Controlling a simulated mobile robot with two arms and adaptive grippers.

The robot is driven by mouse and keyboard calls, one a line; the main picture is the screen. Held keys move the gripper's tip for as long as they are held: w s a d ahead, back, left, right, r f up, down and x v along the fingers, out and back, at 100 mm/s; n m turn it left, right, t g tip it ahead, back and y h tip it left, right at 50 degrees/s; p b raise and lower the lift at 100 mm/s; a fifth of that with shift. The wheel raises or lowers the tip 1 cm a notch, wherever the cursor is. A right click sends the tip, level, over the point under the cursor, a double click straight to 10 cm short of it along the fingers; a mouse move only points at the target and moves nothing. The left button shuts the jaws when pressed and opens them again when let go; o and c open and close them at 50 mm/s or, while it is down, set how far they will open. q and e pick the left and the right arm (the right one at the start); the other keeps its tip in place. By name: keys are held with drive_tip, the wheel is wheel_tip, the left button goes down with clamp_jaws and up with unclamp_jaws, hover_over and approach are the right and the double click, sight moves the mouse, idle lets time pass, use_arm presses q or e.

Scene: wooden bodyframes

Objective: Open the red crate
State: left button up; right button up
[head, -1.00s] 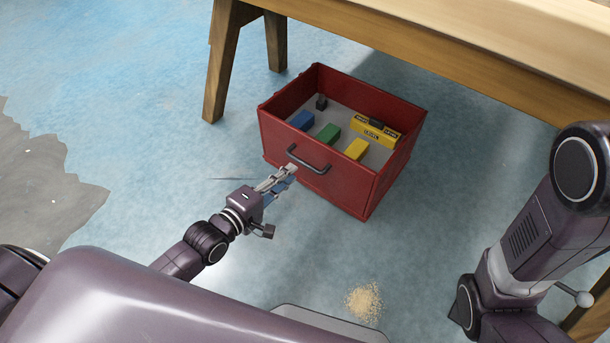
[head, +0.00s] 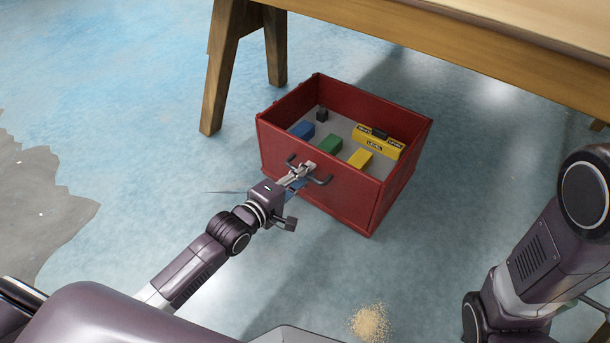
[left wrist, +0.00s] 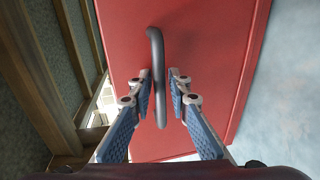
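The red crate (head: 340,197) stands on the floor partly under a wooden table, and its open top shows the things inside. A dark handle (head: 322,181) sits on its front face. My left gripper (head: 305,170) is at that handle. In the left wrist view the handle (left wrist: 158,85) passes between the two open fingers of my left gripper (left wrist: 162,88), closer to the left finger, with a gap on the right. The red crate front (left wrist: 205,45) fills the middle of that view. My right arm shows at the right of the head view, but its gripper is out of view.
Inside the crate are a blue block (head: 302,129), a green block (head: 330,144), a yellow block (head: 360,159), a yellow level (head: 379,143) and a small black piece (head: 321,115). A wooden table (head: 450,50) stands above and behind. Sawdust (head: 370,322) lies on otherwise clear floor.

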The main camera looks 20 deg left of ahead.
use_arm(q)
clamp_jaws()
drive_tip(key=shift+s, duration=0.1)
